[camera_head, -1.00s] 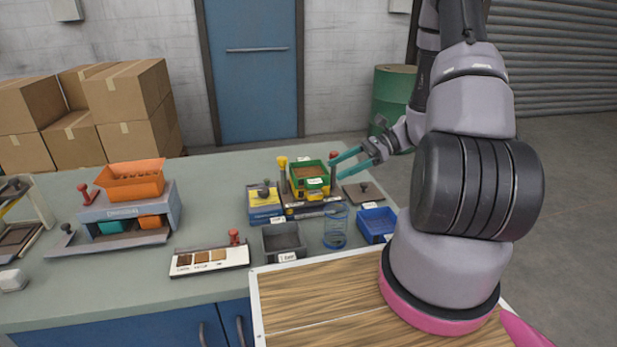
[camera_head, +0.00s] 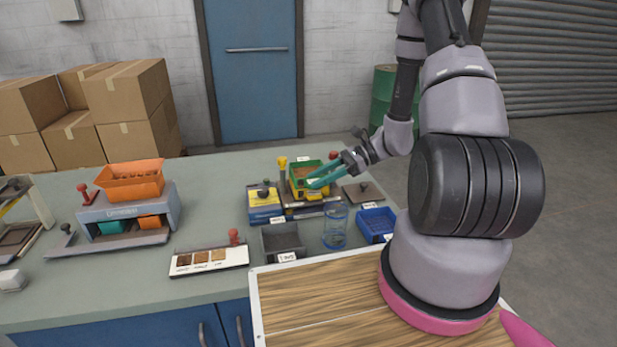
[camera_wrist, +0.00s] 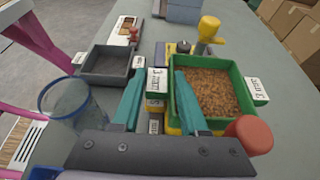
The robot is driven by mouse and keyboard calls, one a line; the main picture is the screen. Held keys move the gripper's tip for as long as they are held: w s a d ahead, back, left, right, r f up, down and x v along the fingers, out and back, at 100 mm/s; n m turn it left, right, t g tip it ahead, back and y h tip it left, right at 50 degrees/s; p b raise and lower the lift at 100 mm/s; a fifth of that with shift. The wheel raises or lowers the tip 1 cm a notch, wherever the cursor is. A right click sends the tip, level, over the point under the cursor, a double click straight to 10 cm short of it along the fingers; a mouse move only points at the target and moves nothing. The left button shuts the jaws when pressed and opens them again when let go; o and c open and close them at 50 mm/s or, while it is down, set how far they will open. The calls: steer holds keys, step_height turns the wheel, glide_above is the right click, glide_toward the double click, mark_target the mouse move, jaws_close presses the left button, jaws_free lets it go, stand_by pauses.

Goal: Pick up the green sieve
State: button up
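The green sieve (camera_head: 294,183) sits on a yellow-based stack at the back of the bench. In the wrist view the green sieve (camera_wrist: 241,90) holds brown granules and carries white 3 mm labels. My gripper (camera_head: 318,178) is at the sieve's right side in the head view. In the wrist view my gripper (camera_wrist: 158,74) is open, with teal fingers on either side of a white 3 mm tab on the sieve's wall. The right finger overlaps the sieve's edge. I cannot tell whether the fingers touch it.
A red knob (camera_wrist: 253,133) and a yellow knob (camera_wrist: 208,27) stand close to the sieve. A dark grey bin (camera_head: 283,240), a clear blue-rimmed cup (camera_head: 335,228) and a blue bin (camera_head: 376,225) stand in front. An orange hopper (camera_head: 130,180) is at the left.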

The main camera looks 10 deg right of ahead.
jaws_close()
step_height(320, 180, up, 10)
stand_by(0.5)
stand_by(0.3)
